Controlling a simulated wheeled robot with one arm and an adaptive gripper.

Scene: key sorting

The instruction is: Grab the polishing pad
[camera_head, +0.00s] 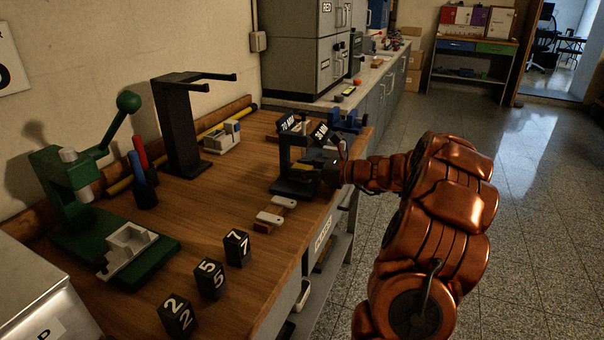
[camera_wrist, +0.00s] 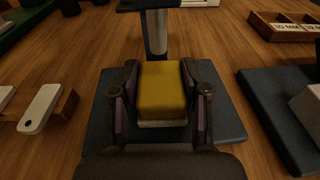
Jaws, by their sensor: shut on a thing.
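The polishing pad is a yellow block with a pale lower layer. It shows in the middle of the wrist view (camera_wrist: 162,90), with a dark finger close against each side. My gripper (camera_wrist: 158,100) is shut on the pad. The pad is over a dark flat base (camera_wrist: 225,122) with a grey post behind it; I cannot tell whether it still touches the base. In the head view my gripper (camera_head: 324,172) reaches in from the right over the workbench, and the pad is a small yellow patch (camera_head: 309,165) partly hidden by dark stand parts.
A wooden bar with white tags (camera_head: 276,212) lies left of the gripper. A second dark base (camera_wrist: 272,110) is close on the right in the wrist view. Numbered black blocks (camera_head: 237,248), a green press (camera_head: 75,205) and a black stand (camera_head: 180,125) share the workbench (camera_head: 215,195).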

